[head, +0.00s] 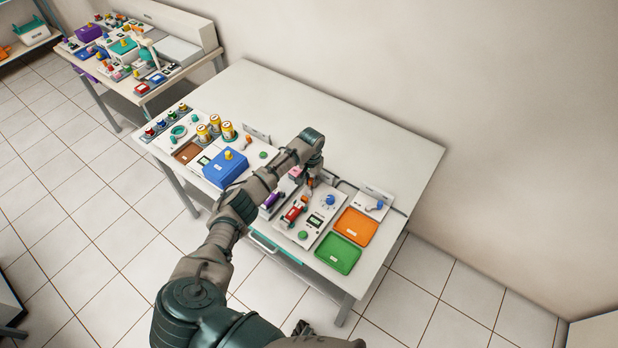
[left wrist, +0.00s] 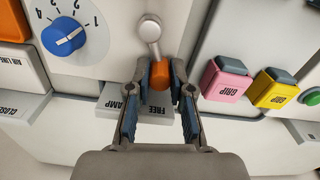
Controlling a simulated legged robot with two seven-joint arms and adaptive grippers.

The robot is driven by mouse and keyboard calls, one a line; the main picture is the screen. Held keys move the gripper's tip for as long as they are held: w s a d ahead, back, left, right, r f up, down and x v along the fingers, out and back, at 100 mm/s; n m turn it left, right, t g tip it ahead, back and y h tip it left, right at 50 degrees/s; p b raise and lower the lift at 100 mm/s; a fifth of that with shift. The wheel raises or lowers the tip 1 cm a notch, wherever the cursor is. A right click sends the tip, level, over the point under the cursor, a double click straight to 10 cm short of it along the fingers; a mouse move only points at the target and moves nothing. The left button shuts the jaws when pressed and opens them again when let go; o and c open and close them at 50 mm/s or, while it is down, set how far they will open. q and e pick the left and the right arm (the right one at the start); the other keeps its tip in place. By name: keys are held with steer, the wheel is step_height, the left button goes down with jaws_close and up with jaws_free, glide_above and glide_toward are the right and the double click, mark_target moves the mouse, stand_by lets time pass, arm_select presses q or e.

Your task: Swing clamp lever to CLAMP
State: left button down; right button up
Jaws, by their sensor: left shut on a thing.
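The clamp lever (left wrist: 151,30) is a short metal arm with an orange knob (left wrist: 159,76) in the left wrist view. My left gripper (left wrist: 160,82) has its two fingers on either side of the knob and is shut on it. A grey label plate (left wrist: 118,103) below the knob reads FREE and, partly hidden, CLAMP. In the head view my left gripper (head: 311,176) reaches down to the panel area at the middle of the table, and it mostly hides the lever there.
A blue dial (left wrist: 63,36) stands left of the lever; pink (left wrist: 226,80) and yellow (left wrist: 274,90) GRIP blocks are on the right. On the table (head: 400,150) are a blue box (head: 225,168), an orange tray (head: 356,227) and a green tray (head: 338,253). The table's back right is clear.

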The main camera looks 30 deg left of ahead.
mark_target(319, 191)
arm_select(q)
steer(key=m+p, duration=0.1)
steer(key=d+m, duration=0.1)
steer(key=shift+w+r+m+p, duration=0.1)
steer(key=shift+m+p, duration=0.25)
steer(key=shift+m, duration=0.05)
steer(key=m, duration=0.1)
steer(key=d+m+p, duration=0.1)
steer(key=shift+m, duration=0.4)
steer(key=m+p, duration=0.1)
steer(key=d+m, duration=0.1)
steer(key=m, duration=0.1)
steer(key=shift+s+p, duration=0.2)
steer(key=shift+p, duration=0.2)
steer(key=shift+s+d+m+p, duration=0.1)
steer(key=shift+d+m+p, duration=0.15)
steer(key=shift+m, duration=0.35)
steer(key=shift+s+d+m+p, duration=0.1)
steer(key=shift+m+p, duration=0.1)
steer(key=shift+m, duration=0.4)
steer(key=c, duration=1)
jaws_free()
steer(key=shift+c, duration=0.2)
